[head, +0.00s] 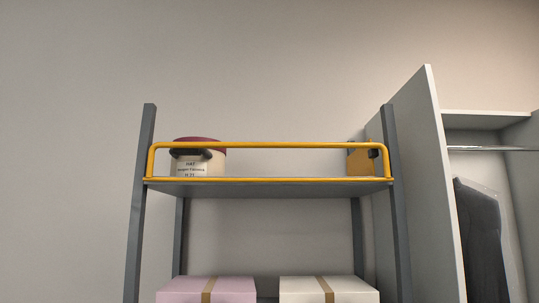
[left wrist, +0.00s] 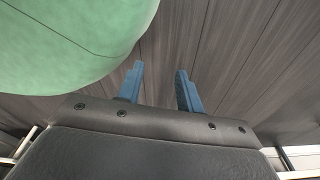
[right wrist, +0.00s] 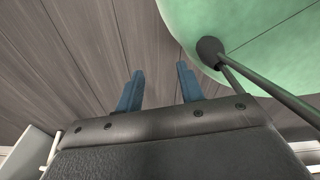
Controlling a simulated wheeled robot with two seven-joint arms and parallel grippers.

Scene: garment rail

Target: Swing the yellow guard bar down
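The yellow guard bar (head: 270,145) runs across the front of the top shelf (head: 270,187) in the head view. It is raised, with its top rail above the shelf edge and a lower yellow rail along that edge. A round hat box (head: 205,160) with a dark red lid and a label stands behind the bar at the left. My left gripper (left wrist: 158,75) is open and empty in the left wrist view. My right gripper (right wrist: 160,75) is open and empty in the right wrist view. Neither gripper shows in the head view, and both point at the wood-look floor, away from the bar.
A yellow part with a dark knob (head: 373,154) is at the shelf's right end. A pink box (head: 207,290) and a cream box (head: 328,290) sit below. A wardrobe panel (head: 425,150) and dark garment (head: 483,240) are at right. A green rounded object (left wrist: 70,45) is near both grippers.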

